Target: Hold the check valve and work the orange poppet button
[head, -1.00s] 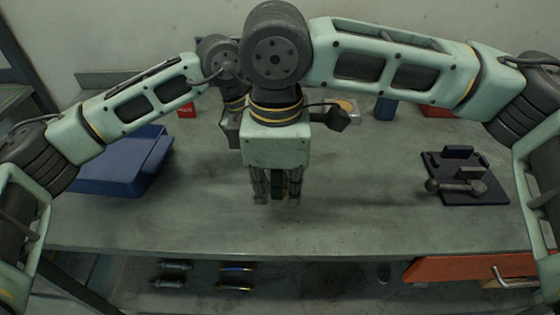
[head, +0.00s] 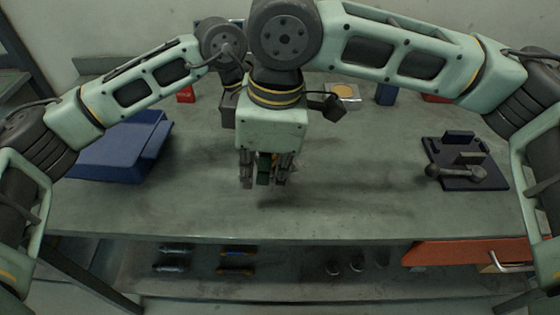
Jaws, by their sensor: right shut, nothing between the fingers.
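My right gripper (head: 264,183) points down over the middle of the bench, its fingers close together. A dark green piece (head: 264,170) with a small orange-yellow spot beside it shows among the fingers. I cannot tell whether it is in front of, behind or part of the gripper, or whether it belongs to the check valve. I cannot make out the check valve or its orange button for certain. My left arm comes in from the left and ends behind the right wrist. Its grey wrist part (head: 228,108) shows, but its fingers are hidden.
A blue case (head: 120,152) lies at the left of the bench (head: 350,205). A dark plate (head: 468,165) with blocks and a grey rod-like part lies at the right. Small red and blue boxes stand at the back. An orange drawer (head: 460,254) and several small parts are below.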

